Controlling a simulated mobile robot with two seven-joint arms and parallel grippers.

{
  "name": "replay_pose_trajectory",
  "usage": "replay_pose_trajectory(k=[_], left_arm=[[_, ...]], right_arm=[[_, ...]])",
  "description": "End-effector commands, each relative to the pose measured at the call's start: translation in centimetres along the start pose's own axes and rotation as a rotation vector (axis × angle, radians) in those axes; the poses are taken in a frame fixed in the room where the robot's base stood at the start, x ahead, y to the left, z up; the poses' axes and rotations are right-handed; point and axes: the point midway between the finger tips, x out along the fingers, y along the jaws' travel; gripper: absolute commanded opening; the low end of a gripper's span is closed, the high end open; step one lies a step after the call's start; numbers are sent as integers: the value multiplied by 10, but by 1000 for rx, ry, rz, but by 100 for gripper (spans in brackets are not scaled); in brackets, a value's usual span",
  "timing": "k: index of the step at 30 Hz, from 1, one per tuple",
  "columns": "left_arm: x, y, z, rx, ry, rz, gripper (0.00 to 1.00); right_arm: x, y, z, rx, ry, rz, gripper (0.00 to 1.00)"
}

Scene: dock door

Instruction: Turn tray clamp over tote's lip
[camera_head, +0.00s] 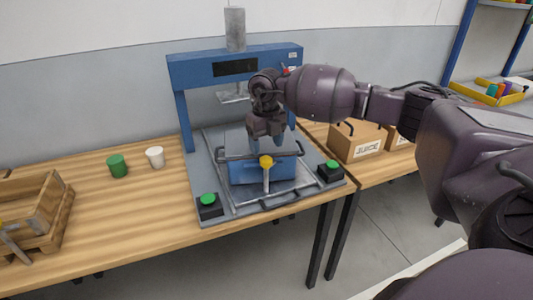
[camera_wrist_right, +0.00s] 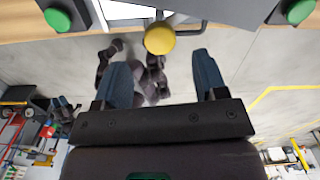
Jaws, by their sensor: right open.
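The tray clamp is a grey metal bar with a yellow knob (camera_head: 266,161) at the front of the sliding metal tray (camera_head: 226,188) of the blue press. The bar points toward the tray's front edge. The blue tote (camera_head: 246,173) sits in the tray, behind the clamp and partly covered by it. My right gripper (camera_head: 267,137) hangs just above and behind the knob, open and empty. In the right wrist view the yellow knob (camera_wrist_right: 160,38) lies ahead of the open fingers (camera_wrist_right: 161,76), apart from them. My left gripper is not in view.
The blue press frame (camera_head: 180,72) stands over the tray. Black boxes with green buttons (camera_head: 208,199) (camera_head: 331,165) flank it. A green cup (camera_head: 117,166) and a white cup (camera_head: 155,157) stand left.

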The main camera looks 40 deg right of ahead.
Motion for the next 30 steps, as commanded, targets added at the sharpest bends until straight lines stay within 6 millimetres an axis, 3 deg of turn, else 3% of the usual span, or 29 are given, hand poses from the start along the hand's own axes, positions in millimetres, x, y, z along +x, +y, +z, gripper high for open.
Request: replay_pose_trajectory(k=[6,12,22,25,30], left_arm=[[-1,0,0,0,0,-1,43],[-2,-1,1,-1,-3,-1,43],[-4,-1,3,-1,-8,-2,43],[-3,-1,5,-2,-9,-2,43],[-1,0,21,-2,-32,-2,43]], right_arm=[[-38,0,0,-1,-3,-1,65],[-55,0,0,-1,0,0,65],[-58,0,0,0,0,0,65],[-59,1,1,-2,-3,0,52],[-57,34,8,-62,-14,19,49]])
